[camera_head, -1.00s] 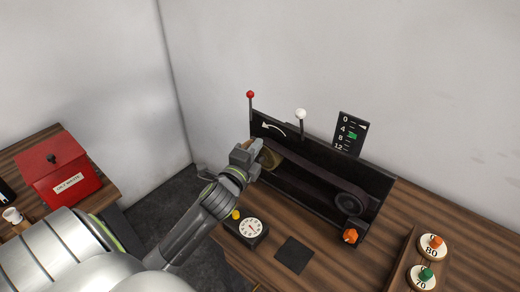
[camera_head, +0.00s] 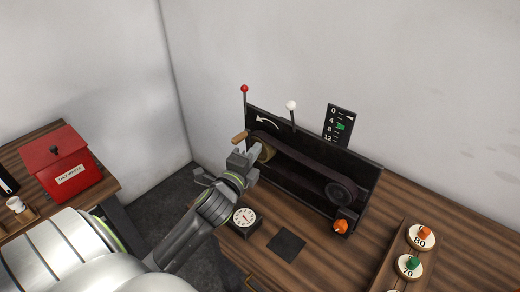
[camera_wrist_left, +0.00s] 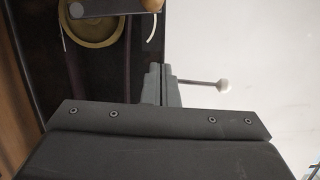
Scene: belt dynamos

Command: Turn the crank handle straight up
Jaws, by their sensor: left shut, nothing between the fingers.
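The crank's wooden handle (camera_head: 240,136) sticks out at the left end of the black belt machine (camera_head: 310,165), just above my left gripper. In the left wrist view the handle (camera_wrist_left: 152,4) is cut off at the top edge. The grey crank arm (camera_wrist_left: 108,8) there crosses the brass pulley (camera_wrist_left: 92,30) and lies nearly parallel to the white-knobbed lever, so it looks close to upright. My left gripper (camera_head: 254,152) is shut and empty in front of the pulley, below the handle. Its closed fingers (camera_wrist_left: 163,84) show apart from the handle in the wrist view.
A red-knobbed lever (camera_head: 244,89) and a white-knobbed lever (camera_head: 292,105) rise behind the machine. A dial (camera_head: 244,217), a dark pad (camera_head: 287,244) and an orange knob (camera_head: 341,227) are in front. A tray of weights (camera_head: 398,250) is at right.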

